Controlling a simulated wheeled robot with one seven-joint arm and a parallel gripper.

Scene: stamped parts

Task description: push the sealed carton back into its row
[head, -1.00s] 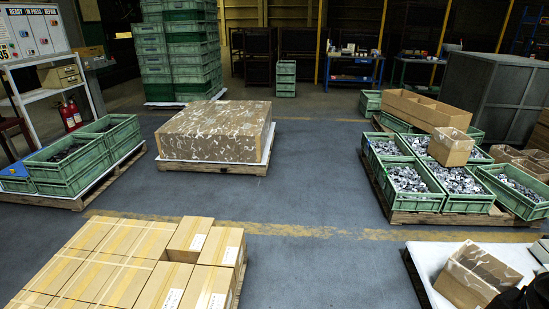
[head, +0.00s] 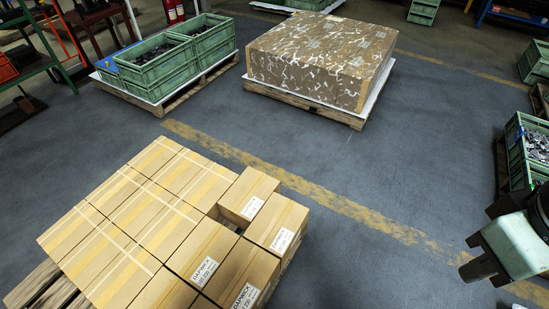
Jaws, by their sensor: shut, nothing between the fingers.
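Brown taped cartons stand in rows on a pallet (head: 32,287) at the lower left. At the far right corner of the stack, one carton (head: 248,190) stands out of line with the rows, with a dark gap on its near left side. A labelled carton (head: 277,222) is beside it, nearer the right edge. I cannot tell for certain which of them is the sealed carton. My gripper (head: 473,256) is at the right edge of the view, shut and empty, well to the right of the cartons and apart from them.
A large patterned wrapped block (head: 322,62) sits on a pallet at the back. Green crates of parts (head: 158,70) stand at back left, and another crate (head: 524,150) at right. Open grey floor (head: 400,180) lies between the cartons and my gripper.

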